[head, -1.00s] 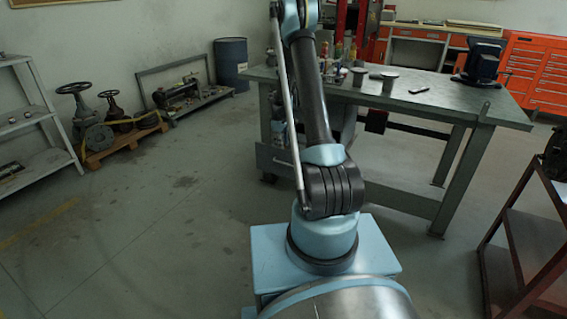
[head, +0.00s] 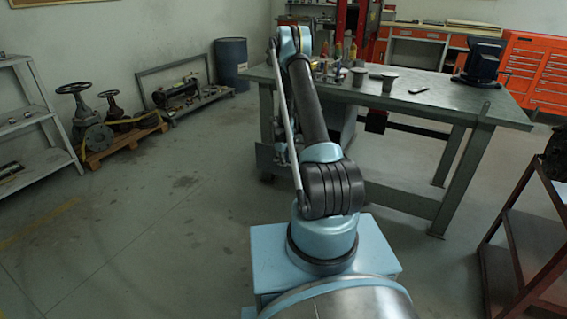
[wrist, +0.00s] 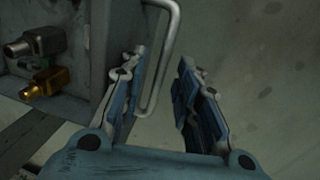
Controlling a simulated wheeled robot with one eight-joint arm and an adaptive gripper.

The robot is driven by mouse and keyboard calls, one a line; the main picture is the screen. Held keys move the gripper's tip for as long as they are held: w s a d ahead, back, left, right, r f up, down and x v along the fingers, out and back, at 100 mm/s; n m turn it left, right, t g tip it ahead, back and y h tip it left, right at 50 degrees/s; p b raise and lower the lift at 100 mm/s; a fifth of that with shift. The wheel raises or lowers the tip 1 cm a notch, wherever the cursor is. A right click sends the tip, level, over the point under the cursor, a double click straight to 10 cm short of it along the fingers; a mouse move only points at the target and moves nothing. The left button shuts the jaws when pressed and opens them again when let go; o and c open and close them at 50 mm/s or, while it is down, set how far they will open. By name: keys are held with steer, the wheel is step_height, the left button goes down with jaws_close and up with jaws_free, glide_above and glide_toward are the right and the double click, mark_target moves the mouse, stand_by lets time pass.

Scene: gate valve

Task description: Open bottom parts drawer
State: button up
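In the wrist view a pale metal bar handle (wrist: 174,22) sticks out from a grey metal front or box (wrist: 92,40) at the left. My gripper (wrist: 163,68) is open, its two blue-padded fingers apart. The handle's far bend lies beyond the fingertips and its near part reaches back beside the left finger, between the two fingers. I cannot tell whether the finger touches it.
A steel fitting (wrist: 38,42) and a brass fitting (wrist: 45,82) lie by the grey front. Cups, bottles and a dark vise-like device (head: 482,62) stand on the bench. A brown rack (head: 525,240) is at right. Floor left of my arm is clear.

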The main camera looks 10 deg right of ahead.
steer(key=shift+f, duration=0.25)
steer(key=shift+c, duration=0.6)
jaws_close()
steer(key=shift+w+d, duration=0.1)
steer(key=shift+w, duration=0.05)
steer(key=w+d, duration=0.1)
steer(key=w, duration=0.1)
steer(key=w+d, duration=0.2)
steer(key=shift+w+d, duration=0.1)
steer(key=shift+w, duration=0.2)
steer(key=shift+o, duration=0.6)
jaws_free()
